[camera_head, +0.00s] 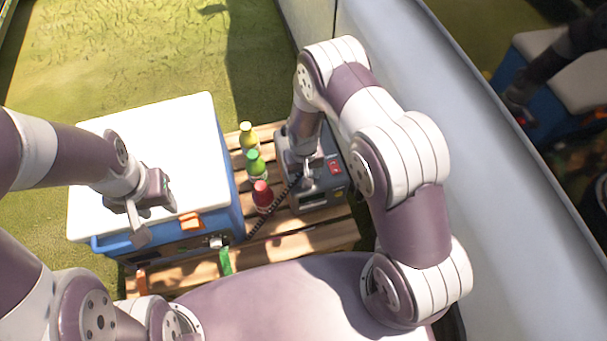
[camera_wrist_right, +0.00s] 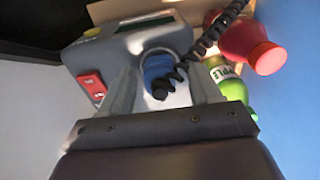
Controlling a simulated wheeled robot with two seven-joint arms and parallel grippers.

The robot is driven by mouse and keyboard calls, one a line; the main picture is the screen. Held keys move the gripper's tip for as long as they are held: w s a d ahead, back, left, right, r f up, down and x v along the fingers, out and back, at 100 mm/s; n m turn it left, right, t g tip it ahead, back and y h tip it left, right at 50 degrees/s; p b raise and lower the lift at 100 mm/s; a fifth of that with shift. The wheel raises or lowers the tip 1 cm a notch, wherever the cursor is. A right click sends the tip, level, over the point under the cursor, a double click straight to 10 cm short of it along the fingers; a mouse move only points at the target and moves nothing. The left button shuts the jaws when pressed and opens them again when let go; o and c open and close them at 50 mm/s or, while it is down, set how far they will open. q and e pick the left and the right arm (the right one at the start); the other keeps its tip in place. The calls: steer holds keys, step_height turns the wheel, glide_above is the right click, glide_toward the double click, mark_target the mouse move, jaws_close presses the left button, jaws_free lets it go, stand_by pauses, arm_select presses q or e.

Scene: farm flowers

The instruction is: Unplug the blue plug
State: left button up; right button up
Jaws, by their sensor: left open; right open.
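The blue plug (camera_wrist_right: 158,66) sits against the face of a grey device (camera_wrist_right: 95,55), with a black coiled cord (camera_wrist_right: 205,42) running from it. The grey device also shows in the head view (camera_head: 312,203), standing on a wooden pallet. My right gripper (camera_wrist_right: 160,88) is open, with one finger on each side of the plug; whether they touch it I cannot tell. In the head view the right gripper (camera_head: 308,180) is over the device, and the plug is hidden there. My left gripper (camera_head: 148,208) is open and empty above the front part of a blue cooler's white lid.
The blue cooler (camera_head: 226,185) stands left of the device. Yellow (camera_head: 247,137), green (camera_head: 255,164) and red (camera_head: 262,194) bottles stand between them. A red switch (camera_wrist_right: 91,86) is on the device. A pale wall (camera_head: 470,120) rises at the right.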

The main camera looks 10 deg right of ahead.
steer(key=shift+c, duration=0.3)
stand_by(0.4)
jaws_close()
steer(key=shift+r, duration=0.15)
steer(key=shift+r+p, duration=2.65)
steer(key=shift+r, duration=0.25)
